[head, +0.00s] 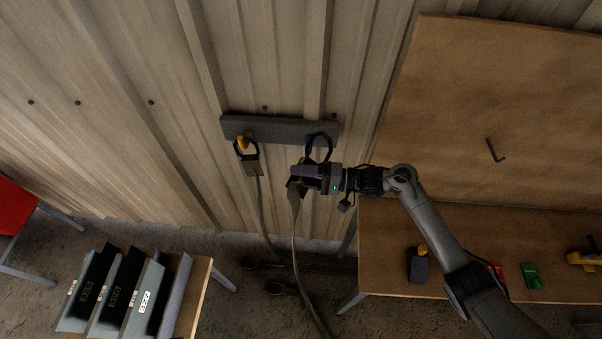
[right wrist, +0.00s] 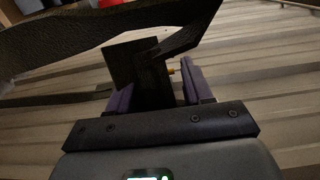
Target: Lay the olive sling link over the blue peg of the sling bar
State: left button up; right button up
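The grey sling bar (head: 280,129) is fixed on the corrugated wall. At its left end an orange peg (head: 246,135) shows, with a dark link (head: 252,168) hanging from it. My right gripper (head: 308,179) is shut on another dark link, the olive sling link (head: 296,190), whose strap trails down to the floor. Its black loop (head: 319,147) stands up across the bar's right end. The blue peg cannot be made out, so whether the loop is around it is unclear. In the right wrist view the link (right wrist: 140,62) sits between the purple fingers (right wrist: 158,95). My left gripper is out of view.
A wooden bench (head: 385,270) stands at right, with a grey block (head: 417,265) and small green and red items on it. A small table (head: 198,295) with several dark labelled holders is at lower left. A red surface (head: 14,208) is at far left.

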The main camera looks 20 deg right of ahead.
jog(key=shift+o, duration=1.7)
jog(key=shift+r, duration=0.15)
jog(key=b+v, duration=0.2)
jog(key=v, duration=0.8)
jog(key=shift+d, duration=0.35)
jog(key=shift+s, duration=0.15)
